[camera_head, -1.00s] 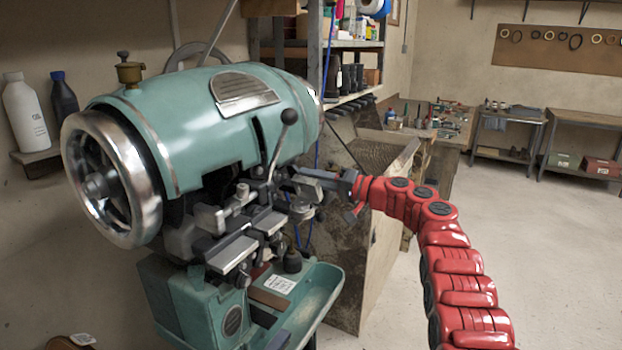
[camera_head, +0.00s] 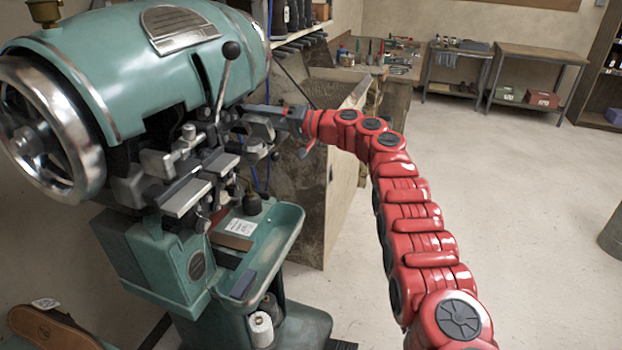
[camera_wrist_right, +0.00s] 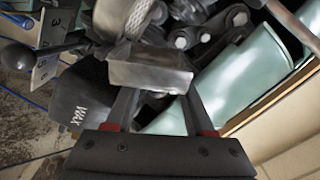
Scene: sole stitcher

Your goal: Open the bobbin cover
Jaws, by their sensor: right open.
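The teal sole stitcher (camera_head: 120,75) stands at the left in the head view, with a handwheel (camera_head: 45,125) and a ball-topped lever (camera_head: 231,50). I cannot tell for certain which part is the bobbin cover. My right gripper (camera_head: 268,112) is at the right side of the stitcher's metal mechanism (camera_head: 180,165). In the right wrist view, the open fingers of this gripper (camera_wrist_right: 156,100) point at a silver metal block (camera_wrist_right: 150,76), which lies at their tips and partly between them. I cannot tell whether they touch it. My left gripper is not in view.
A dark pot marked WAX (camera_wrist_right: 80,105) is close beside the fingers in the wrist view. A teal tray (camera_head: 275,240) juts out below the mechanism. A wooden bin (camera_head: 310,200) stands behind my right gripper. The floor at the right is mostly clear.

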